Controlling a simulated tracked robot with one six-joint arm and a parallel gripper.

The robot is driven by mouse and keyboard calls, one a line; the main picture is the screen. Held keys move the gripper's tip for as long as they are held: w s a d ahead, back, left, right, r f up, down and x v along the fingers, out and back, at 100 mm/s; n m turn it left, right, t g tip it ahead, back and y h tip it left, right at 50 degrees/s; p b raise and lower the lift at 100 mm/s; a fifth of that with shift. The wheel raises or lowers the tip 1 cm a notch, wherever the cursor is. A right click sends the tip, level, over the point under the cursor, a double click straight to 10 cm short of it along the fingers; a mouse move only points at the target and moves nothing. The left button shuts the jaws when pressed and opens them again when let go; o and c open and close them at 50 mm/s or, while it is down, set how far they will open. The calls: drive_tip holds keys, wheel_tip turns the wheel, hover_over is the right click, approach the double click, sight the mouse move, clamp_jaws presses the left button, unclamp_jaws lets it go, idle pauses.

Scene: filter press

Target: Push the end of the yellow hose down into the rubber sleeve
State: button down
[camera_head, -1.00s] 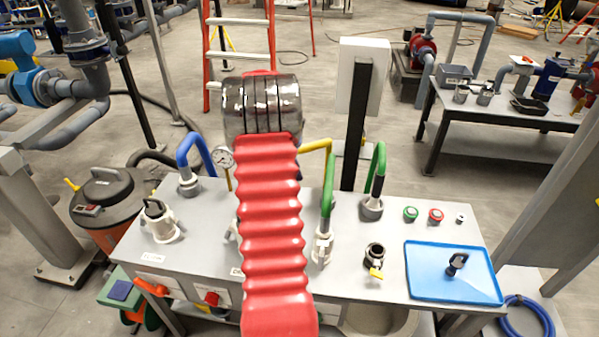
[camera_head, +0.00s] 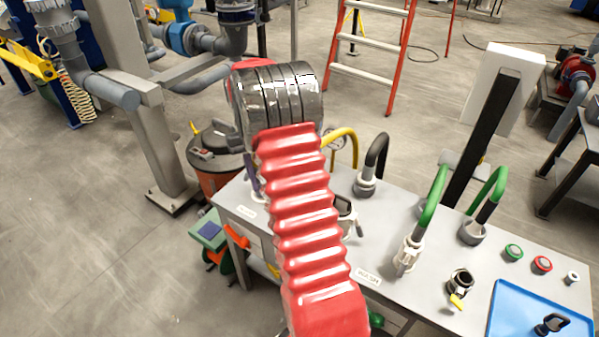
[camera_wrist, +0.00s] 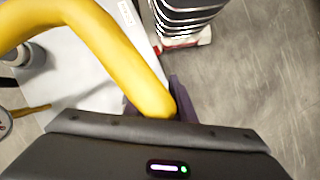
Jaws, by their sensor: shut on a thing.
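The yellow hose (camera_wrist: 110,45) arcs in from the left of the wrist view, and its end runs in between the dark purple fingers of my gripper (camera_wrist: 157,104). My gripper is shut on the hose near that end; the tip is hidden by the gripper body. In the head view a short arch of the yellow hose (camera_head: 342,135) shows right of my red arm sleeve, which hides the rest. A narrow purple piece, perhaps a finger, shows left of my arm beside a pale fitting. I cannot make out the rubber sleeve for certain.
A black curved hose (camera_head: 377,150) and green hoses (camera_head: 491,190) stand on the grey bench (camera_head: 385,245). A valve with a yellow lever (camera_head: 460,283) and a blue tray (camera_head: 530,315) are at right. An orange drum (camera_head: 212,160) stands beyond the bench's left end.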

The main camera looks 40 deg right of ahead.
drive_tip(key=w+a+n, duration=0.2)
drive_tip(key=a, duration=1)
drive_tip(key=w+a+n+h, duration=0.1)
drive_tip(key=w+a, duration=0.2)
drive_tip(key=a, duration=1)
drive_tip(key=shift+w+f+n, duration=0.2)
drive_tip(key=shift+w+n, duration=0.1)
drive_tip(key=shift+n, duration=0.1)
